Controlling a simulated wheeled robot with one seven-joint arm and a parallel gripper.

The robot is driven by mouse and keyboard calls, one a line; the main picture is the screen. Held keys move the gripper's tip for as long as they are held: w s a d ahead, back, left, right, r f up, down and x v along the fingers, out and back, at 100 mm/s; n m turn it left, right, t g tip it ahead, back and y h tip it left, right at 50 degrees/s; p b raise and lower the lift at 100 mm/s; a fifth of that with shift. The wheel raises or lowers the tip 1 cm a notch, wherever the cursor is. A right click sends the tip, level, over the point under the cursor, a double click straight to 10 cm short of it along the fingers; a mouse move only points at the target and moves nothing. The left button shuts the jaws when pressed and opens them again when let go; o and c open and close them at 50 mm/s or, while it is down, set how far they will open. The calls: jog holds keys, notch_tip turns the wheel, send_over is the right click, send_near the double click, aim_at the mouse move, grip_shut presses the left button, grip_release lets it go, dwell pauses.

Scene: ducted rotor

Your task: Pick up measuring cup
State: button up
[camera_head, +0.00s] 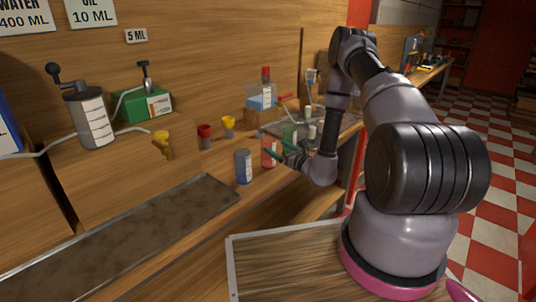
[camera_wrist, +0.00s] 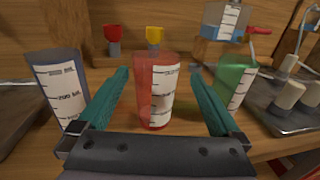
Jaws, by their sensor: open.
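A red see-through measuring cup (camera_wrist: 158,92) with a white scale label stands upright on the wooden counter. In the wrist view it is between the two teal fingers of my open gripper (camera_wrist: 160,98), with a gap on each side. A blue-grey measuring cup (camera_wrist: 60,92) stands to the left, and also shows in the head view (camera_head: 243,166). A green measuring cup (camera_wrist: 236,84) stands to the right, close to the right finger; in the head view it is partly hidden.
Red (camera_wrist: 112,38) and yellow (camera_wrist: 154,38) small funnel-topped pieces stand behind the cups. A blue-filled container (camera_wrist: 226,20) is at the back right. A metal tray (camera_wrist: 298,112) with white-topped pieces lies right. A long metal trough (camera_head: 140,240) is left of the cups.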

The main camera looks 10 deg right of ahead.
aim_at(264, 139)
jog(key=x, duration=0.9)
jog(key=shift+r, duration=0.1)
jog(key=c, duration=1.3)
